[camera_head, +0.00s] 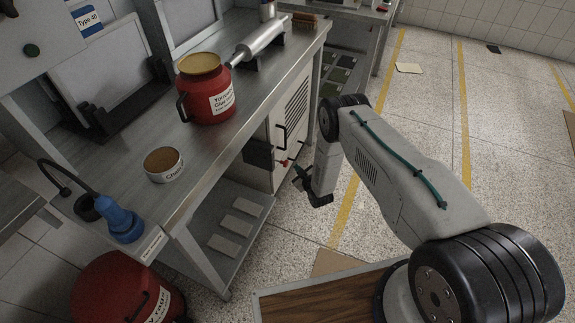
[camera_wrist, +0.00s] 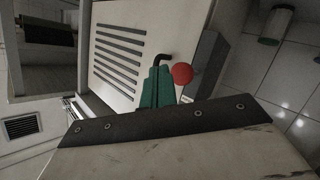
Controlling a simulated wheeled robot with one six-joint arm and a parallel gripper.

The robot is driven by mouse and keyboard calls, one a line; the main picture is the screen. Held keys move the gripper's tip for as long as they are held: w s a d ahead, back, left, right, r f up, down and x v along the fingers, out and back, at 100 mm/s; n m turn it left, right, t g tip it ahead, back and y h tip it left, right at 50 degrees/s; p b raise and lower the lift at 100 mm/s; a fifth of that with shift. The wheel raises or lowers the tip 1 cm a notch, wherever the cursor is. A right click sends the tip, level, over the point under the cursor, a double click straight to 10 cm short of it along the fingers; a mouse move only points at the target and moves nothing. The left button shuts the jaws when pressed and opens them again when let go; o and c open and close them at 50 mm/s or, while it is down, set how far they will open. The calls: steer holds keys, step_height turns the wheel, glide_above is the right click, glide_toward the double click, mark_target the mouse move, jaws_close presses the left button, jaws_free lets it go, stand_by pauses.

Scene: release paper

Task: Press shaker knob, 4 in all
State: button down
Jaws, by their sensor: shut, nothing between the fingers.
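A white vented cabinet (camera_head: 292,108) under the steel bench has a small red knob (camera_head: 284,163) low on its front, probably the shaker knob. In the wrist view the knob is a round red ball (camera_wrist: 182,73) just right of the teal fingers. My gripper (camera_head: 299,177) is close in front of the knob. In the wrist view my gripper (camera_wrist: 160,72) is shut with nothing held. I cannot tell whether the fingers touch the knob. The vented panel (camera_wrist: 120,58) fills the upper left there, and a black bent handle (camera_wrist: 164,57) shows at the fingertips.
On the bench (camera_head: 120,165) stand a red pot (camera_head: 209,92), a small labelled tin (camera_head: 163,166) and a metal roller (camera_head: 262,38). A dark box (camera_head: 258,153) juts from the cabinet front. A red container (camera_head: 115,290) stands at lower left. Speckled floor right of my arm is mostly clear.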

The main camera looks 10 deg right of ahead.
mark_target(287, 164)
steer(key=shift+w+a, duration=0.45)
steer(key=shift+a, duration=0.2)
steer(key=shift+w+a, duration=0.1)
stand_by(1.6)
steer(key=shift+w+a, duration=0.15)
steer(key=shift+a, duration=0.1)
steer(key=shift+w+a, duration=0.95)
steer(key=shift+a, duration=0.3)
stand_by(1.6)
steer(key=shift+d, duration=0.1)
steer(key=shift+s+d, duration=0.6)
steer(key=shift+d, duration=0.15)
steer(key=shift+s+d, duration=0.55)
steer(key=shift+d, duration=0.2)
steer(key=shift+s+d, duration=0.1)
steer(key=shift+d, duration=0.05)
steer(key=shift+s+d, duration=0.7)
steer(key=shift+d, duration=0.25)
steer(key=shift+s+d, duration=0.7)
steer(key=shift+d, duration=0.25)
